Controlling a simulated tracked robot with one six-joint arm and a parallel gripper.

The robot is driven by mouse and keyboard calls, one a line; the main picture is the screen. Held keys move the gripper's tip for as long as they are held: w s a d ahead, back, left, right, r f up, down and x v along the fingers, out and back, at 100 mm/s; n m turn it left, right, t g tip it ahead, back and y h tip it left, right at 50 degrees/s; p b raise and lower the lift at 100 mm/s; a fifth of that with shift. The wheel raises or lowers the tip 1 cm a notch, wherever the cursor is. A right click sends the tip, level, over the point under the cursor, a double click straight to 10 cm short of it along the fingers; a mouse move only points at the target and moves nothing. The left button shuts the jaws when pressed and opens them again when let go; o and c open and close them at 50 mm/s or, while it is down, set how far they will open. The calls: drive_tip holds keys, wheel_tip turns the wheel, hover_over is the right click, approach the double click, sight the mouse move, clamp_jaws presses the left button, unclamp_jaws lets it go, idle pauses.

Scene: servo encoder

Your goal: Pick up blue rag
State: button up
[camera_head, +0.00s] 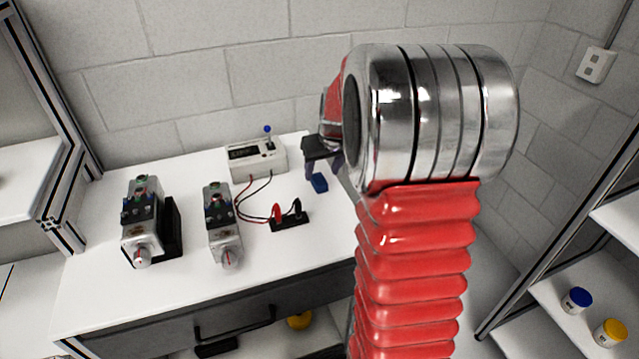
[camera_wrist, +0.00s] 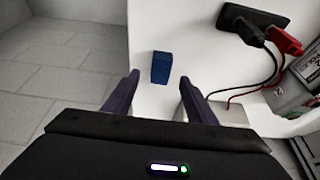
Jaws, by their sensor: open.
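The blue rag (camera_wrist: 161,67) is a small folded block on the white table, close to the table's edge in the wrist view. In the head view the blue rag (camera_head: 319,183) lies right of the meter box, just below my gripper. My gripper (camera_wrist: 156,84) is open in the wrist view, with one dark finger on each side of the picture and the rag ahead, between the lines of the two fingers. In the head view my gripper (camera_head: 322,165) is partly hidden by my arm. Nothing is between the fingers, and whether they touch the table cannot be told.
A meter box (camera_head: 256,158) with red and black leads stands beside the rag. The leads run to a black socket block (camera_head: 289,222). Two servo units (camera_head: 142,222) (camera_head: 222,224) stand further left on the white table (camera_head: 190,290). The floor lies beyond the table edge.

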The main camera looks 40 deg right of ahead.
sight(319, 180)
drive_tip(key=shift+x, duration=2.4)
drive_tip(key=shift+s+a, duration=0.1)
drive_tip(key=shift+c, duration=0.4)
drive_tip(key=c, duration=1.2)
drive_tip(key=shift+o, duration=0.2)
wheel_tip(319, 180, up, 10)
